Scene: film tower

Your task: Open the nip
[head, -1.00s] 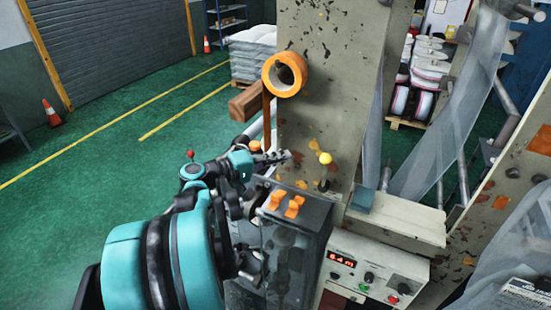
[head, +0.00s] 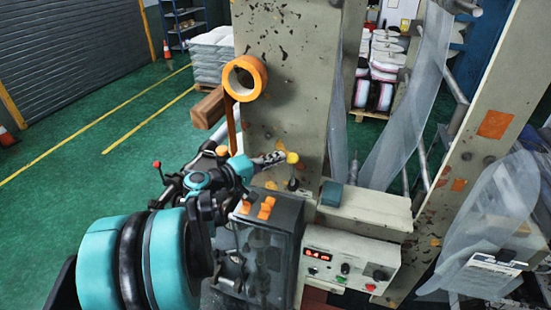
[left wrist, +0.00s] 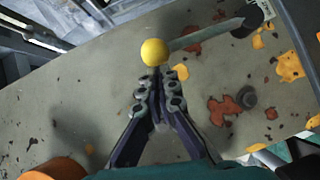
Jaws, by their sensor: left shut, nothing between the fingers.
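The nip lever shows as a yellow ball knob (head: 292,157) on the machine's speckled upright, above a dark pivot (head: 292,184). In the left wrist view, the yellow ball (left wrist: 154,52) has a grey rod (left wrist: 205,34) running right to a dark hub (left wrist: 247,27). My left gripper (head: 280,158) is shut and empty, its tips at the left side of the ball. In the left wrist view, the fingertips (left wrist: 158,76) lie just below the ball, not around it; I cannot tell whether they touch it. My right gripper is not in view.
An orange roll (head: 244,78) sticks out above my left gripper. A control panel (head: 345,268) with a red display is at lower right. Clear film (head: 405,110) hangs at right. Green floor is open at left.

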